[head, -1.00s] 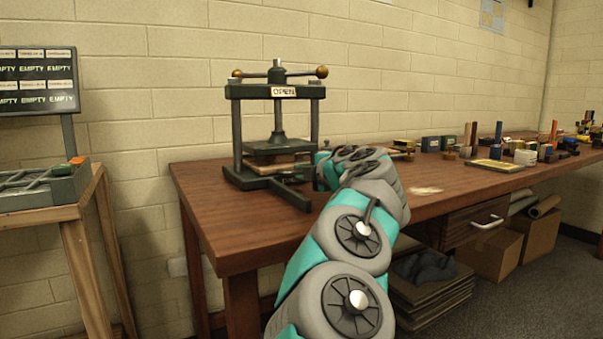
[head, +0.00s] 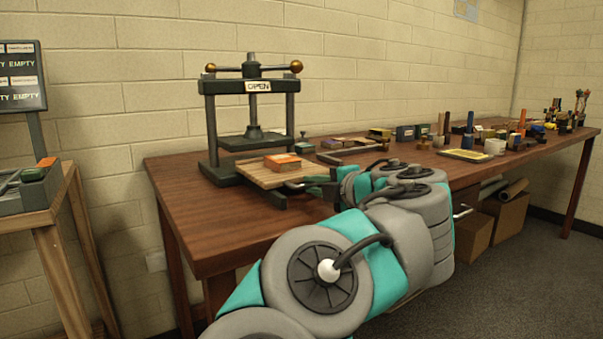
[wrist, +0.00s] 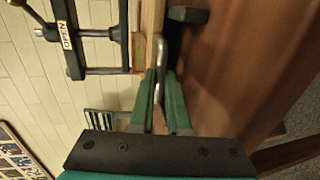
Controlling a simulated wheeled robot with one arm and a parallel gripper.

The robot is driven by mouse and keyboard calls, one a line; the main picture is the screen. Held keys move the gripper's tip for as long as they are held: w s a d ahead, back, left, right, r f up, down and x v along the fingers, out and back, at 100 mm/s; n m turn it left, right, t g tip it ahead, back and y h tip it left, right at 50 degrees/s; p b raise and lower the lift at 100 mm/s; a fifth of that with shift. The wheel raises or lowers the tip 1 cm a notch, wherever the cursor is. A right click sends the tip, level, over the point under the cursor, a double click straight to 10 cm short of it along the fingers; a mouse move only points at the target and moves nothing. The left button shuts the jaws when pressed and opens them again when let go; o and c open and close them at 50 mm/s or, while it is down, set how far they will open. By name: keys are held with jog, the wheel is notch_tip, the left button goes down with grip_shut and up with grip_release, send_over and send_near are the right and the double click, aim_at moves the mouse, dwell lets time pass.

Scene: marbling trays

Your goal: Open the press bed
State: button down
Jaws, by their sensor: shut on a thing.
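The dark press (head: 209,125) stands on the left end of the workbench, with a sign reading OPEN (head: 258,87) on its top beam. Its wooden press bed (head: 252,174) sticks out of the front of the frame, with an orange-topped block (head: 282,159) on it. The raised pressing plate (head: 250,143) is above and behind it. My gripper (head: 318,184) is at the front of the bed, partly hidden by my arm. In the wrist view the green fingers (wrist: 162,88) are closed around the metal bed handle (wrist: 161,58), beside the bed's wooden edge (wrist: 151,18).
The workbench (head: 205,228) carries small blocks, jars and a yellow-edged tray (head: 464,155) to the right. A stand with a tray (head: 40,188) and a screen (head: 20,75) are at left. Cardboard boxes (head: 508,218) lie under the bench.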

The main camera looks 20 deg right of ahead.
jog(key=shift+f+v, duration=0.2)
jog(key=shift+v, duration=0.8)
jog(key=c, duration=0.9)
grip_release()
